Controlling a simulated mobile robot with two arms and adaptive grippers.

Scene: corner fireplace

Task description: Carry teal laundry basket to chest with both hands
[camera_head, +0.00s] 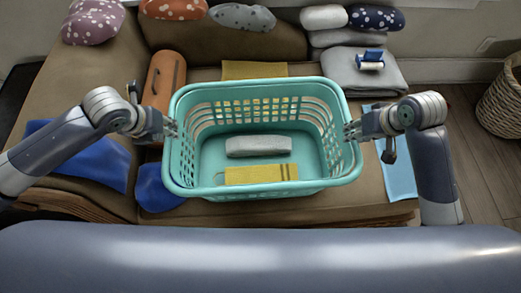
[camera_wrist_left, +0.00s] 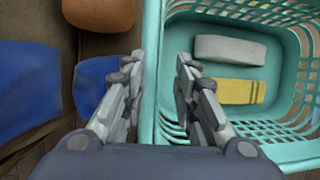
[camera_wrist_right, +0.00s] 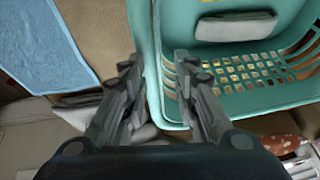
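The teal laundry basket (camera_head: 182,181) is in the middle of the head view, over the brown sofa seat. It holds a grey folded cloth (camera_head: 258,146) and a yellow striped cloth (camera_head: 260,174). My left gripper (camera_head: 170,128) is at its left rim, with fingers on both sides of the rim (camera_wrist_left: 150,70); they look partly closed on it. My right gripper (camera_head: 352,131) is at the right rim in the same way, with the rim (camera_wrist_right: 143,40) between its fingers. Whether the basket rests on the seat or hangs just above it is unclear. No chest is identifiable.
An orange cushion roll (camera_head: 163,85) and blue cloths (camera_head: 85,155) lie left of the basket. A grey folded blanket (camera_head: 365,75) with a lint roller (camera_head: 371,60) is behind right. A light blue towel (camera_head: 399,175) lies right. A wicker basket (camera_head: 501,105) stands on the floor at far right.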

